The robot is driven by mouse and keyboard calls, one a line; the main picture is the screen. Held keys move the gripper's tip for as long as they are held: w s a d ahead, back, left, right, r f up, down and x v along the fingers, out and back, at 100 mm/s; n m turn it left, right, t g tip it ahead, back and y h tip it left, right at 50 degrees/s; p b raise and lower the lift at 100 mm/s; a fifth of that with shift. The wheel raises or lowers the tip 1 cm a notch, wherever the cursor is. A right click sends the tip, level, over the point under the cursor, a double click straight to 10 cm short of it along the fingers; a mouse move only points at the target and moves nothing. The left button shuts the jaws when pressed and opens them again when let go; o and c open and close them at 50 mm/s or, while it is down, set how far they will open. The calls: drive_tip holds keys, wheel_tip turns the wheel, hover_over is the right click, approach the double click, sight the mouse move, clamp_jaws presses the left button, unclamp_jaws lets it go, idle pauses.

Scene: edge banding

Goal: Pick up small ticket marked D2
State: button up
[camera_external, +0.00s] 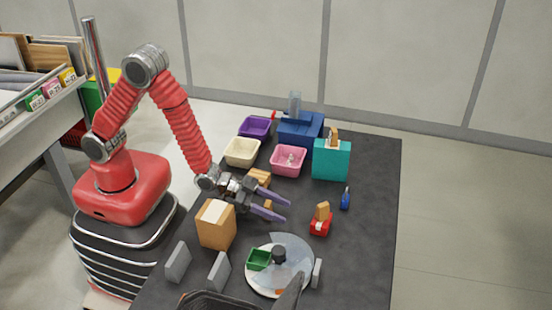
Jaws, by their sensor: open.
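No marking D2 is legible at this size, so I cannot tell which thing is the ticket. Small tan pieces stand in a red holder (320,228) and in a teal box (331,163); whether either is a ticket is unclear. My gripper (287,211) is open, its two purple fingers apart and pointing right above the dark table (372,235). Nothing shows held between the fingertips. The red holder is a little right of and below the fingertips in the picture. Tan blocks (260,177) lie by the gripper, partly hidden by it.
Purple (254,127), cream (242,151) and pink (288,161) bins stand at the back, near a blue device (299,130). An orange box (216,229), grey plates (178,262) and a round turntable (297,252) with a green tray (259,259) occupy the front. The table's right side is mostly clear.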

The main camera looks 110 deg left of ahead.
drive_tip(key=shift+c, duration=0.4)
drive_tip(key=c, duration=1)
drive_tip(key=shift+r, duration=0.15)
drive_tip(key=shift+c, duration=0.2)
wheel_tip(320, 180, up, 10)
idle(0.6)
